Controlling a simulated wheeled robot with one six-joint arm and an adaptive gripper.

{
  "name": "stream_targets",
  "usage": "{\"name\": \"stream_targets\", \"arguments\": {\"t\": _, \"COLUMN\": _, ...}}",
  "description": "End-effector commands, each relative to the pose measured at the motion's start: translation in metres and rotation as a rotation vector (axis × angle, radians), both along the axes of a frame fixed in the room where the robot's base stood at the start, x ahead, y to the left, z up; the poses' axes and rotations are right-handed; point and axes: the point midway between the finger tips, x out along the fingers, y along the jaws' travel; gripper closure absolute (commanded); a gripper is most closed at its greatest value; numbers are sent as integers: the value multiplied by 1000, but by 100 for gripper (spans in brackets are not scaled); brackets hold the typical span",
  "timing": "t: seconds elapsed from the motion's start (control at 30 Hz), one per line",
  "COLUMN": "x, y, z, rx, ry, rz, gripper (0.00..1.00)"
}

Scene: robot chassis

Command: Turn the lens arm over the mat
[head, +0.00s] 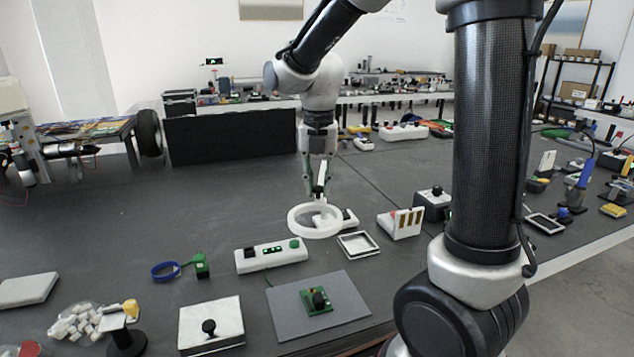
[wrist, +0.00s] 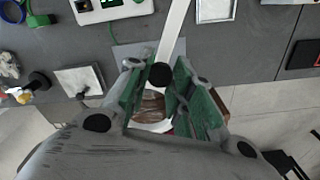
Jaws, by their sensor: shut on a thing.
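The lens arm has a white ring (head: 299,226) in the head view, hanging in front of my gripper (head: 319,190). In the wrist view the lens arm shows as a white bar (wrist: 174,35) running up from between the green fingers, with a black knob at its near end. My gripper (wrist: 158,80) is shut on the lens arm there. Part of the ring shows below the knob, between the fingers. The grey mat (head: 350,297) lies nearer the front, with a green circuit board (head: 318,301) on it. The ring appears beyond the mat's far edge; its height is hard to tell.
A white box with green buttons (head: 271,257) lies left of the mat's far edge. An empty white-rimmed tray (head: 358,244) and a white slotted block (head: 401,224) stand right of the ring. A white pad with a black knob (head: 212,325) lies left of the mat.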

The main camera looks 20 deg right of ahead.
Motion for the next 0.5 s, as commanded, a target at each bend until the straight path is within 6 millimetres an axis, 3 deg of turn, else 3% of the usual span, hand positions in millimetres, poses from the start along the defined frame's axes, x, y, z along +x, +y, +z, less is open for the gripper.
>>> {"name": "stream_targets", "arguments": {"t": 0.43, "x": -1, "y": -3, "z": 1, "rx": -6, "ry": 2, "rz": 11, "gripper": 100}}
{"name": "stream_targets", "arguments": {"t": 0.47, "x": -1, "y": -3, "z": 1, "rx": -6, "ry": 2, "rz": 11, "gripper": 72}}
{"name": "stream_targets", "arguments": {"t": 0.5, "x": -1, "y": -3, "z": 1, "rx": -6, "ry": 2, "rz": 11, "gripper": 65}}
